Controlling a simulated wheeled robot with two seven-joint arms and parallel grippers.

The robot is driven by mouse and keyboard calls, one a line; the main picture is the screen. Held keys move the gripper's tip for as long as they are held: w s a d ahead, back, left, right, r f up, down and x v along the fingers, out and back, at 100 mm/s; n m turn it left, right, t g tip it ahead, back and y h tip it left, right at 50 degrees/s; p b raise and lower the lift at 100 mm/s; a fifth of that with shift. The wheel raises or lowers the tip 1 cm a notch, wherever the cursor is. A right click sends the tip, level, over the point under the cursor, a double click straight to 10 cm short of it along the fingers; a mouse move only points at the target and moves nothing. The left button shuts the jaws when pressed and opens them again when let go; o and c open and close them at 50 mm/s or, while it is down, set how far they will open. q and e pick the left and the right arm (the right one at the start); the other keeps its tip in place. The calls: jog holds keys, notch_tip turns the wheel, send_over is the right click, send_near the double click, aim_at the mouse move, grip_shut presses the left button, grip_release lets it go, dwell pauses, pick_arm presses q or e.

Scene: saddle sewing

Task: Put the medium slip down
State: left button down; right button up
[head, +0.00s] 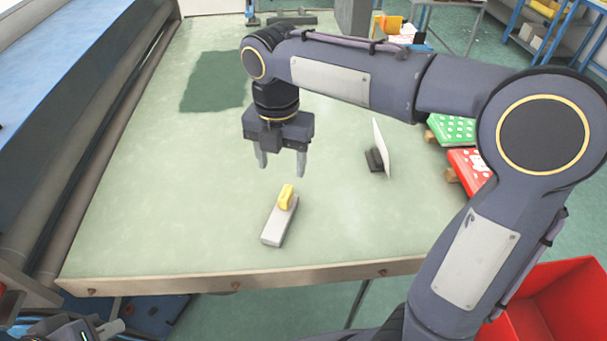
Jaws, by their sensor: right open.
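A grey block (273,226) with a yellow piece (287,196) on its far end lies on the pale green table (200,230), near the front edge. I cannot tell which part is the medium slip. My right gripper (281,170) points down over the table, just behind and above the yellow piece. Its two fingers are spread, with nothing between them, and they look clear of the yellow piece. My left gripper (102,329) shows only in part at the bottom left corner, low beside the table's front edge; its jaws are not clear.
A dark block with an upright white card (382,148) stands right of the gripper. A dark green patch (215,82) lies at the back left. Green (452,129) and red (467,161) dotted items sit at the right edge. A red bin (550,305) is at the lower right.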

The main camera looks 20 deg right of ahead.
jog(key=s+d+f+m+t+y, duration=0.2)
jog(key=s+m, duration=0.7)
jog(key=m, duration=0.6)
jog(key=s+d+f+m+t+y, duration=0.1)
jog(key=s+d+f+m+t, duration=0.2)
jog(key=s+m, duration=0.6)
jog(key=shift+d+f+m+t+y, duration=0.5)
jog(key=shift+d+m, duration=0.9)
jog(key=shift+m, duration=1.6)
jog(key=shift+f, duration=0.15)
